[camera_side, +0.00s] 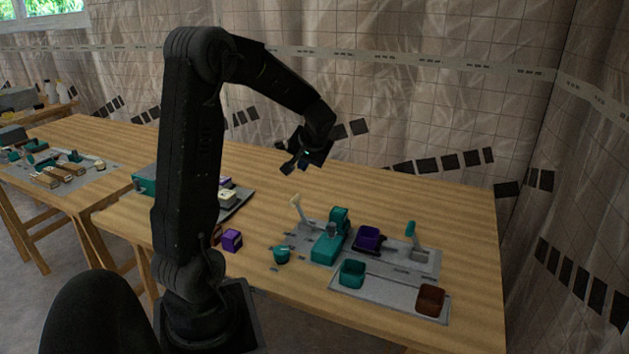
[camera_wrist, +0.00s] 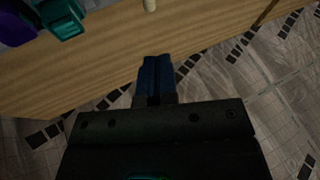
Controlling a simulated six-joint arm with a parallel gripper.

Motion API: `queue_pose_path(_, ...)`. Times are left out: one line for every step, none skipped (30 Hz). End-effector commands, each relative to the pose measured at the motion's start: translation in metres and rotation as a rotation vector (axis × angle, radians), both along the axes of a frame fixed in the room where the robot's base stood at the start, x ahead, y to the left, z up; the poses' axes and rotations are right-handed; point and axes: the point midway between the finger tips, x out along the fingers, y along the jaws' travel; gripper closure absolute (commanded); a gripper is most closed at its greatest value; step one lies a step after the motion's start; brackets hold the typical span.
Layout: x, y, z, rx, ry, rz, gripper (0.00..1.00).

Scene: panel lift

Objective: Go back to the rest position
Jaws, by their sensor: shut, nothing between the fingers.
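My gripper (camera_side: 289,168) hangs in the air above the far part of the wooden table (camera_side: 456,218), well clear of everything on it. Its fingers are shut with nothing between them.
A grey panel (camera_side: 395,284) carries a teal device (camera_side: 331,238), a purple bin (camera_side: 368,238), and levers. A teal bin (camera_side: 351,273) and a brown bin (camera_side: 430,300) sit at its front. A purple cube (camera_side: 232,240) and teal cup (camera_side: 281,254) lie left. The air around my gripper is free.

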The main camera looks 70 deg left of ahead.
Motion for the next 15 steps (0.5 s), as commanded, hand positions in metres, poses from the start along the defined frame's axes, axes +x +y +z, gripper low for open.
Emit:
queue_pose_path(0.0,-0.001,0.002,0.001,-0.001,0.0,1.0)
queue_pose_path(0.0,-0.001,0.002,-0.001,-0.001,0.0,1.0)
queue_pose_path(0.0,-0.002,0.003,-0.001,-0.001,-0.002,1.0)
queue_pose_path(0.0,-0.004,0.004,-0.001,-0.003,-0.006,1.0)
queue_pose_path(0.001,-0.008,0.006,-0.003,-0.005,-0.013,1.0)
queue_pose_path(0.003,-0.016,0.01,-0.006,-0.011,-0.03,1.0)
queue_pose_path(0.004,-0.024,0.013,-0.011,-0.016,-0.047,1.0)
queue_pose_path(0.006,-0.035,0.018,-0.017,-0.024,-0.069,1.0)
queue_pose_path(0.008,-0.052,0.025,-0.026,-0.036,-0.105,1.0)
queue_pose_path(0.009,-0.068,0.031,-0.036,-0.046,-0.137,1.0)
queue_pose_path(0.009,-0.085,0.037,-0.047,-0.056,-0.174,1.0)
queue_pose_path(0.008,-0.109,0.045,-0.062,-0.072,-0.227,1.0)
queue_pose_path(0.006,-0.127,0.05,-0.076,-0.085,-0.27,1.0)
queue_pose_path(0.004,-0.146,0.055,-0.09,-0.097,-0.313,1.0)
queue_pose_path(-0.001,-0.169,0.06,-0.11,-0.112,-0.37,1.0)
